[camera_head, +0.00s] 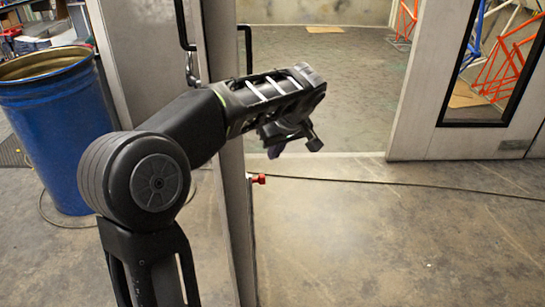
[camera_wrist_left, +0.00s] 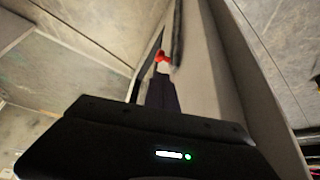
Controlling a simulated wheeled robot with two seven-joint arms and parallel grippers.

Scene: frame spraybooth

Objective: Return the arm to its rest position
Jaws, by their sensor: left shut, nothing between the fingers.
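My left arm comes in from the left in the head view, bent at a large round joint, with its forearm reaching right and slightly up. My left gripper (camera_head: 291,142) hangs below the end of the forearm, in front of the booth opening. It is small and dark there, and no object shows in it. In the left wrist view my left gripper (camera_wrist_left: 161,92) shows as dark fingers together, with nothing between them. My right gripper is in neither view.
An open door (camera_head: 219,45) stands edge-on behind my forearm, with black handles. A red-tipped fitting (camera_head: 259,179) sits low by it, also visible in the wrist view (camera_wrist_left: 162,56). A blue barrel (camera_head: 62,135) stands left. A cable (camera_head: 400,183) crosses the clear floor right.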

